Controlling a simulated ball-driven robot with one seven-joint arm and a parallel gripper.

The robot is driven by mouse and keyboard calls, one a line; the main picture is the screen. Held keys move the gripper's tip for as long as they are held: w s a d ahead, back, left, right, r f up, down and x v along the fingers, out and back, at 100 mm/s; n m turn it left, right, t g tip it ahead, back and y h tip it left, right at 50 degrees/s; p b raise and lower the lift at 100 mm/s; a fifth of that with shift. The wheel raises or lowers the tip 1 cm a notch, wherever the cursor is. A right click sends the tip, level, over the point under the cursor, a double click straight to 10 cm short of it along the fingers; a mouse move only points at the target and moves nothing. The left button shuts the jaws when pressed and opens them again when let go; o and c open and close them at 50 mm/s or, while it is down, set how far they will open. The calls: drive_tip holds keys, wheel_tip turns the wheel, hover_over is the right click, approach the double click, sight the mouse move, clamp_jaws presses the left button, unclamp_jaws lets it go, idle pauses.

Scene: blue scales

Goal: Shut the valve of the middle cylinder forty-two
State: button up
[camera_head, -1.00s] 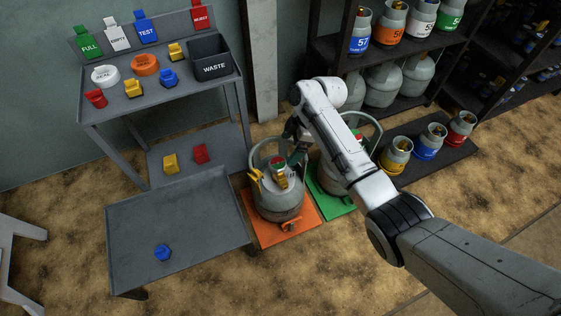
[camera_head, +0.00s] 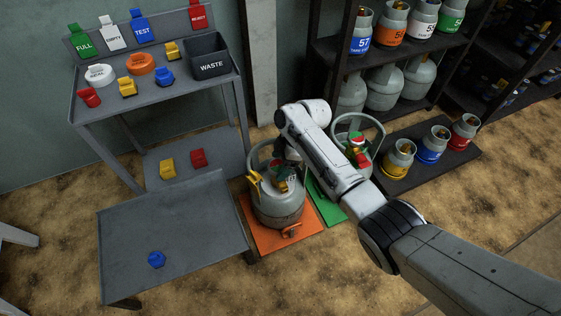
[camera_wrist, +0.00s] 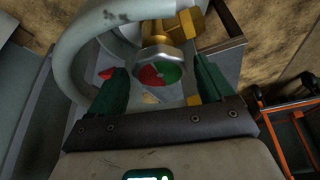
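A grey gas cylinder (camera_head: 281,209) stands on an orange mat, with a yellow tag (camera_head: 255,184) at its collar. Its number is not readable. My gripper (camera_head: 284,170) is at the top of this cylinder, partly hidden by my arm. In the wrist view, the valve's red and green round top (camera_wrist: 158,76) sits between the two green fingers of my gripper (camera_wrist: 159,88). The fingers are apart, one on each side, with narrow gaps showing. A brass fitting (camera_wrist: 187,27) and the grey collar (camera_wrist: 72,50) are beyond it.
Another grey cylinder with a red and green valve (camera_head: 357,150) stands on a green mat (camera_head: 326,203) to the right, partly behind my arm. A grey table (camera_head: 175,240) with a blue piece is at left. Small cylinders (camera_head: 432,144) stand on a dark platform.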

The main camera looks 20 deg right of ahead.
drive_tip(key=c, duration=0.8)
